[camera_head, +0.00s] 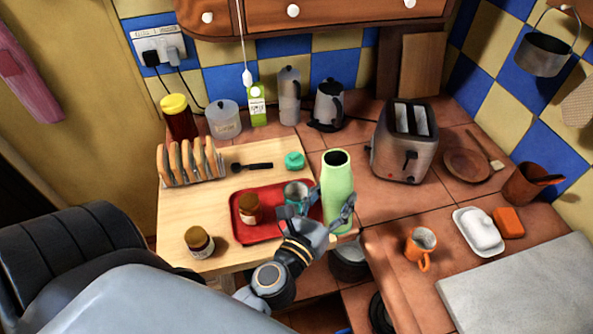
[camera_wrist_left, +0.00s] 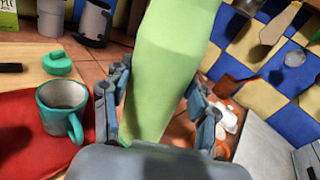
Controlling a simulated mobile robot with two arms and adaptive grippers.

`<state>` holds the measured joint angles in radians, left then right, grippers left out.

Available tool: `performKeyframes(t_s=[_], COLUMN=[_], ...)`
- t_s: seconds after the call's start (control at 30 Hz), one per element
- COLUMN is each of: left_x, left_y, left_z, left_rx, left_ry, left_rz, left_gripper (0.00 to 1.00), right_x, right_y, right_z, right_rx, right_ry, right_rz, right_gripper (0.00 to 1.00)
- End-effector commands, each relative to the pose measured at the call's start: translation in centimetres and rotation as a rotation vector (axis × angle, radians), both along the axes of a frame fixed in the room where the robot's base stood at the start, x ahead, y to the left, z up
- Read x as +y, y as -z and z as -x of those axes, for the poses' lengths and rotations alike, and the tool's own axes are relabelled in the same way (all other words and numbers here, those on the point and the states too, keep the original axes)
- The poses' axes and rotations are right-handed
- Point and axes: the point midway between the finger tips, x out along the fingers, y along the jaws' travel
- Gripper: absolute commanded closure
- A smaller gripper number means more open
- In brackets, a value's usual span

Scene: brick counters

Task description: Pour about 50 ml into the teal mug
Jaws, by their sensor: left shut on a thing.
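A light green bottle (camera_head: 338,175) stands about upright with its dark mouth open. My left gripper (camera_head: 332,208) is shut around it; the wrist view shows its fingers (camera_wrist_left: 160,105) on both sides of the green bottle (camera_wrist_left: 172,60). I cannot tell whether the base touches anything. The teal mug (camera_head: 291,209) is on the red tray (camera_head: 241,236), just left of the bottle, partly hidden by my gripper. The mug also shows in the left wrist view (camera_wrist_left: 52,118), upright; its contents are unclear. A teal cap (camera_head: 294,160) lies on the wooden board behind the mug. My right gripper is not in view.
A brown jar (camera_head: 249,208) shares the tray; another jar (camera_head: 199,242) stands in front. A toast rack (camera_head: 190,165) is at left, a toaster (camera_head: 404,142) and orange mug (camera_head: 420,248) at right. Tiled counter (camera_head: 375,210) is clear between bottle and toaster.

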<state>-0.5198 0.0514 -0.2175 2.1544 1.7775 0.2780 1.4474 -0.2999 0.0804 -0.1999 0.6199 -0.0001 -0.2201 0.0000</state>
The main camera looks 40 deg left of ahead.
Motion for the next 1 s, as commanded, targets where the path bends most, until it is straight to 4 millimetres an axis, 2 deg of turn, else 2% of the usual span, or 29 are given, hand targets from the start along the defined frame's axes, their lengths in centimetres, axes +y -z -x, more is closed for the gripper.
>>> performKeyframes(t_s=[0.03,0.23,1.0], left_x=[-0.01,-0.02,-0.03], left_y=[0.45,0.54,0.48], left_z=[-0.04,-0.04,-0.04], left_rx=[-0.004,-0.012,-0.013], left_ry=[0.0,0.001,-0.001], left_rz=[-0.045,-0.146,-0.155], left_gripper=[0.94,0.94,0.94], right_x=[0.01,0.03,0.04], right_y=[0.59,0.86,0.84], right_z=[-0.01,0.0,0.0], right_rx=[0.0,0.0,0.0], right_ry=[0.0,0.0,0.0], right_rz=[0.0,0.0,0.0], right_gripper=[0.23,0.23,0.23])
